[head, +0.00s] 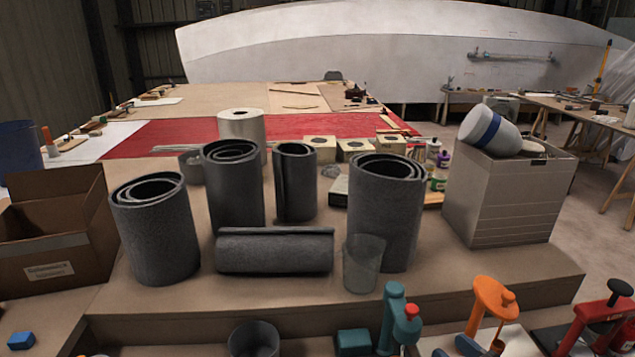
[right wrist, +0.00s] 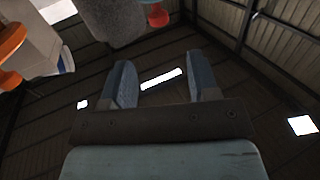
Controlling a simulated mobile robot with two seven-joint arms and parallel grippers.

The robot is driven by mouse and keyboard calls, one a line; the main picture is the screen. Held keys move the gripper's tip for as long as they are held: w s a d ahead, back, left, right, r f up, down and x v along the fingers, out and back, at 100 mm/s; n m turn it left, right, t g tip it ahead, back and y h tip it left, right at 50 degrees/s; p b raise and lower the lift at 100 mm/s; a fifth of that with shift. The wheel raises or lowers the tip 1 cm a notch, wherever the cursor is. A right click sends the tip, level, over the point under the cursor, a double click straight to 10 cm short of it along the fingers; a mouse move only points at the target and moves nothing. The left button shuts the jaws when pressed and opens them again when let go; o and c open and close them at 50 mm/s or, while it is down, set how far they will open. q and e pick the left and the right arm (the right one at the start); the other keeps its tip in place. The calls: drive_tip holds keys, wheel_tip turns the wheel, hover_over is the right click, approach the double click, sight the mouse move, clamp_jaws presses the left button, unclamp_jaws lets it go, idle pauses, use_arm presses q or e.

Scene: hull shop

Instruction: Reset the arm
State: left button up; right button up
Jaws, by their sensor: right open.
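My right gripper (right wrist: 165,78) shows in the right wrist view. Its two blue-grey fingers stand apart with nothing between them, and the shed's dark roof with bright panels lies beyond. I cannot make it out clearly in the head view. My left gripper is in neither view. At the upper edge of the right wrist view, an orange tool part (right wrist: 10,45), a red knob (right wrist: 158,15) and part of a grey roll (right wrist: 108,20) are near the gripper, apart from its fingers.
A teal tool (head: 393,315), an orange tool (head: 490,300) and a red tool (head: 600,315) line the front. A carton (head: 55,225) and a ribbed box (head: 500,195) flank them.

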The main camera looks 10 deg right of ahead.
drive_tip(key=s+a+f+m+g+h, duration=0.15)
drive_tip(key=s+a+f+g, duration=0.45)
drive_tip(key=s+a+f, duration=0.95)
use_arm(q)
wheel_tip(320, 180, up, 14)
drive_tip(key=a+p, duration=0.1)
drive_tip(key=p, duration=1.6)
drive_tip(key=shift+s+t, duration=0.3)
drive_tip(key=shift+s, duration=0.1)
use_arm(e)
drive_tip(key=w+d+r+h, duration=0.1)
drive_tip(key=d+r, duration=0.2)
drive_tip(key=r, duration=1)
drive_tip(key=shift+w+n, duration=0.25)
drive_tip(key=shift+n, duration=0.1)
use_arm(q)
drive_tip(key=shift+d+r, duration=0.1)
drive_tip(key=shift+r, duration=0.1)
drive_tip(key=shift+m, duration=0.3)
use_arm(e)
drive_tip(key=shift+d, duration=0.15)
